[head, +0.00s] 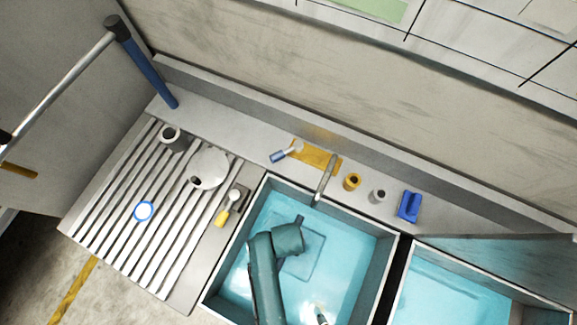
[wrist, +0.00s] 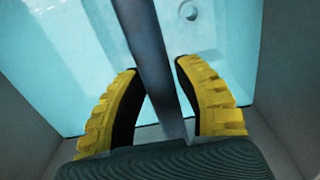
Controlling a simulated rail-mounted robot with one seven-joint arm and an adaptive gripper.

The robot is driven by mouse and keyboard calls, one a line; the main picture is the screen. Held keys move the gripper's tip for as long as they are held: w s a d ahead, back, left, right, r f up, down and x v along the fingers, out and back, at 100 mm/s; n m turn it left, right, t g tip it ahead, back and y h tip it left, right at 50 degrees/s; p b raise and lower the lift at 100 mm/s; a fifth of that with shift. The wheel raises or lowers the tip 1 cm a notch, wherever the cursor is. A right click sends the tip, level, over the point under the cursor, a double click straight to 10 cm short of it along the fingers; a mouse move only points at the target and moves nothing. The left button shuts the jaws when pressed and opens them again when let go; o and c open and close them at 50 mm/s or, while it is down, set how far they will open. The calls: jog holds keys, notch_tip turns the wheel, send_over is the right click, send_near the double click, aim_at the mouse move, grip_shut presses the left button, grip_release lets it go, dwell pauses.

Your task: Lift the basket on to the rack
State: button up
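My gripper (wrist: 157,68) shows in the wrist view with two yellow ribbed fingers standing apart. A plain grey bar (wrist: 150,45) runs lengthwise between them towards the palm. A gap shows between the bar and the right finger; I cannot tell whether the left finger touches it. I cannot tell whether this bar belongs to the basket. No basket can be clearly made out in either view. In the head view, a teal jointed arm, seemingly mine, reaches into the left basin (head: 348,285); its fingers cannot be made out. The slatted rack (head: 110,225) lies left of the basin.
On the rack are a grey cup (head: 172,137), a white round dish (head: 212,165) and a blue-rimmed round item (head: 144,210). Several small items, including a blue block (head: 409,206), stand behind the basins near a tap (head: 326,178). A blue post (head: 150,75) rises at left. A second basin (head: 450,293) is at right.

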grip_shut()
jog(key=shift+w+r, duration=0.15)
jog(key=shift+r, duration=0.6)
jog(key=shift+s+d, duration=1.75)
jog(key=shift+d, duration=1.85)
notch_tip(320, 180, up, 14)
jog(key=p, duration=0.1)
jog(key=shift+p, duration=0.35)
